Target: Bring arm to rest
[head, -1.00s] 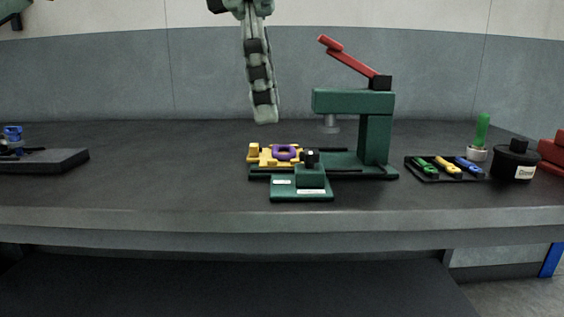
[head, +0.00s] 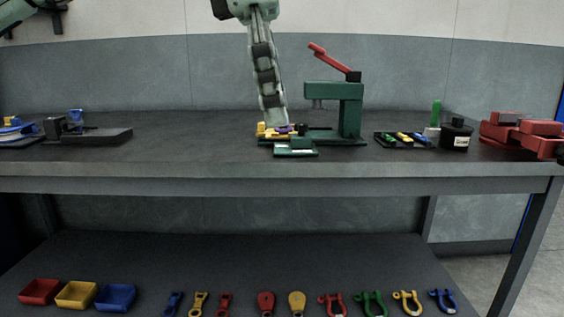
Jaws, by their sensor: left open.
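My left gripper (head: 273,116) hangs down from the top middle of the head view, seen edge-on. It is open. Its tips show just above and behind a yellow fixture (head: 262,131) with a purple ring (head: 284,130); I cannot tell whether they touch. The fixture sits on the base of a green press (head: 350,108) with a raised red lever (head: 328,56). A part of my own arm shows at the top left corner. My right gripper is not in view.
On the dark bench (head: 190,146), a black tray (head: 403,140) of coloured pieces, a black pot (head: 456,135) and red blocks (head: 520,132) stand right. A dark block (head: 100,136) stands left. The lower shelf (head: 240,262) holds bins (head: 77,294) and shackles (head: 369,303).

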